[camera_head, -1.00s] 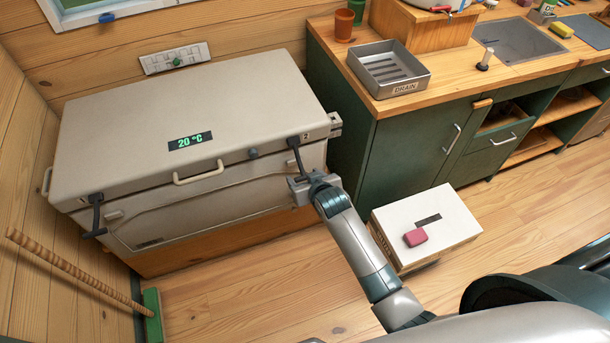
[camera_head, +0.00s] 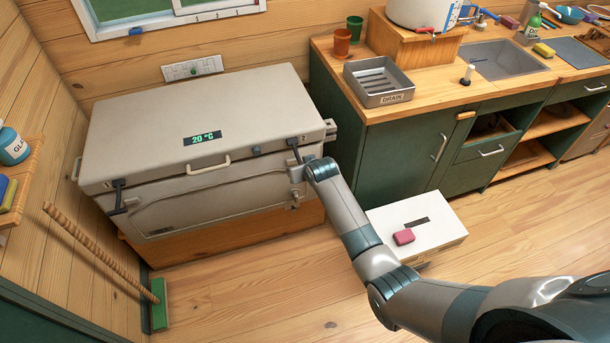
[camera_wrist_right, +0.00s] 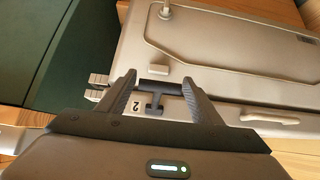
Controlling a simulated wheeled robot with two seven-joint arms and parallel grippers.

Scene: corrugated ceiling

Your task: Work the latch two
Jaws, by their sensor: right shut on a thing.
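The large pale chest (camera_head: 215,108) stands against the back wall with its lid down and a green "20 °C" display. Latch two (camera_head: 295,150) is the dark latch at the right of its front, by the mark "2". My right gripper (camera_head: 297,172) is at this latch, below the lid edge. The head view hides the latch's lower end behind the gripper. My left gripper is not in view.
Another dark latch (camera_head: 118,197) hangs at the chest's left front, and a pale handle (camera_head: 208,165) is in the middle. A green cabinet (camera_head: 405,150) is close on the chest's right.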

